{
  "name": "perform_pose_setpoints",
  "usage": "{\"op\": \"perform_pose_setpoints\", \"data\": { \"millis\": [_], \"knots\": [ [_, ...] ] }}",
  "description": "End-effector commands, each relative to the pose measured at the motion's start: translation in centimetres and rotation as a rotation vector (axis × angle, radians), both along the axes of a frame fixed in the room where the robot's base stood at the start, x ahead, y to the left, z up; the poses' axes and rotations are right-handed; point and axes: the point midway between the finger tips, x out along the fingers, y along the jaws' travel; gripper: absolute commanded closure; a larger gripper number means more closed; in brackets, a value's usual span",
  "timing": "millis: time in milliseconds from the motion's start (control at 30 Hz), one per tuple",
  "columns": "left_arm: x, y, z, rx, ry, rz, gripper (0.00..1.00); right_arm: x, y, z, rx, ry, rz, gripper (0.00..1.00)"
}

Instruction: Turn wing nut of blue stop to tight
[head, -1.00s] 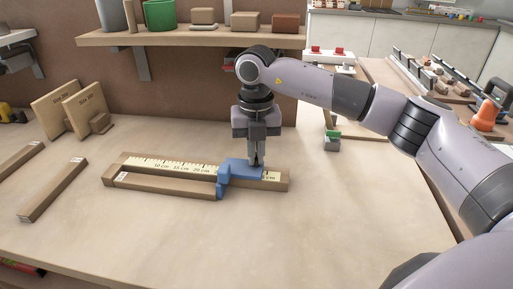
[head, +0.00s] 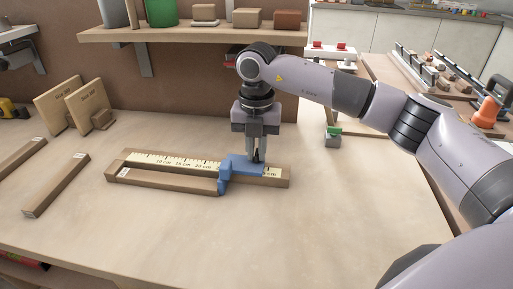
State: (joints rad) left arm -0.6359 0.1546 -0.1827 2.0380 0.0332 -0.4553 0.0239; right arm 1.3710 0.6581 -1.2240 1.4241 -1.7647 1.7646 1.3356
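The blue stop (head: 237,168) sits across the wooden measuring jig (head: 150,178), near the right end of its printed scale (head: 183,161). My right gripper (head: 257,158) points straight down with its fingertips at the right part of the blue stop's top. The fingers look close together. The wing nut cannot be made out; the fingers hide that spot, so I cannot tell whether they grip it.
Loose wooden strips (head: 56,185) lie left of the jig. Two upright boards (head: 88,103) stand behind them. A shelf (head: 190,38) with blocks and cups hangs above. A small green-topped block (head: 333,137) stands at the right. The front table is clear.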

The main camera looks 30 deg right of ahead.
Motion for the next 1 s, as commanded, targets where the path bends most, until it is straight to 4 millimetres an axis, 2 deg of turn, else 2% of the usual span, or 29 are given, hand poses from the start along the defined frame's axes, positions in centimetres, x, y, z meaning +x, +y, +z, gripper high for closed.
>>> {"op": "perform_pose_setpoints", "data": {
  "millis": [367,800,1000],
  "knots": [
    [-0.1,0.0,-0.1,0.001,0.003,0.000,1.00,0.0,0.0,0.2,0.001,0.001,0.001,0.66],
    [-0.1,0.0,0.2,-0.002,0.001,0.003,1.00,0.0,0.0,6.4,0.002,-0.001,0.001,0.66],
    [-0.1,-0.1,0.2,-0.006,0.003,0.006,1.00,0.0,0.0,7.2,0.001,0.001,0.000,0.66]
  ]
}}
